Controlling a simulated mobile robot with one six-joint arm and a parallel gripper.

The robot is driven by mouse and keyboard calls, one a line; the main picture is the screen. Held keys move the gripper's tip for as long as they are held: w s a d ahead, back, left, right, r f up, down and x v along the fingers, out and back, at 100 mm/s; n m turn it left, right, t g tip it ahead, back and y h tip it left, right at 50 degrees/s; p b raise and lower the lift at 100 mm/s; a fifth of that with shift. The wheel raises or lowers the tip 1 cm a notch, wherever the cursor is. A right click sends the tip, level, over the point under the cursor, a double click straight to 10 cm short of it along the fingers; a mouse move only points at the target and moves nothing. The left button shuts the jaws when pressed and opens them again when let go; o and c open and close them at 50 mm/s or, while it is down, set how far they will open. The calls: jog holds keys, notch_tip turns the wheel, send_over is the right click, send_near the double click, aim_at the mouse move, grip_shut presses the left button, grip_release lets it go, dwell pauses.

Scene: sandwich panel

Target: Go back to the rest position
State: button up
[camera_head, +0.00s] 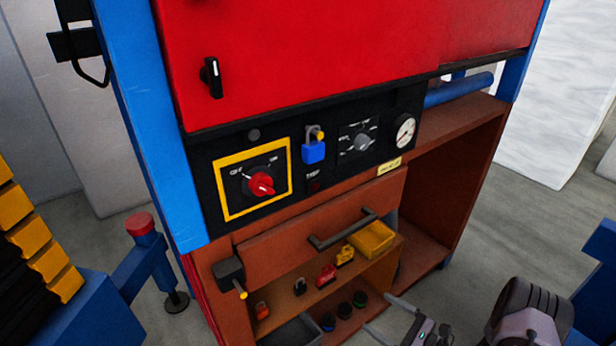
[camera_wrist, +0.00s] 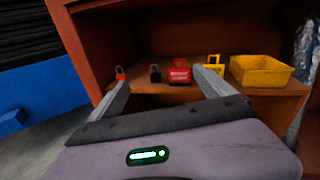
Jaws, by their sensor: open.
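My gripper (camera_head: 392,322) is at the bottom of the head view, in front of the lower cabinet and low to the right of the shelf items. In the wrist view my gripper (camera_wrist: 165,95) has its two fingers spread wide apart with nothing between them. Beyond the fingers is a shelf (camera_wrist: 290,88) with an orange-red padlock (camera_wrist: 121,74), a black padlock (camera_wrist: 155,74), a red lockout tag or lock (camera_wrist: 180,73), a yellow lock (camera_wrist: 214,68) and a yellow box (camera_wrist: 262,72). My gripper looks apart from all of them.
A brown cabinet (camera_head: 470,180) has a drawer with a dark handle (camera_head: 343,231). Above it are a red rotary switch (camera_head: 262,184), a blue padlock (camera_head: 313,150) and a gauge (camera_head: 404,131). A blue post (camera_head: 150,120) stands at left. Grey floor (camera_head: 530,230) is open at right.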

jog(key=s+a+r+n+g+h, duration=0.15)
jog(key=a+r+n+g, duration=0.25)
jog(key=r, duration=0.4)
jog(key=s+a+r+n+g, duration=0.2)
jog(key=a+r+n+g, duration=0.15)
jog(key=r, duration=0.45)
jog(key=s+a+r+n+g, duration=0.25)
jog(key=a+r+n, duration=0.2)
jog(key=r, duration=0.35)
jog(key=s+r+n+t+h, duration=0.2)
jog(key=s+r+n+h, duration=0.2)
jog(key=s+r, duration=0.2)
jog(key=s+d+r+n+t+h, duration=0.1)
jog(key=s+r+n+h, duration=0.3)
jog(key=s, duration=0.7)
notch_tip(320, 180, up, 3)
jog(key=shift+f+n+t+h, duration=0.25)
jog(key=shift+t+h, duration=0.25)
jog(key=shift+h, duration=0.25)
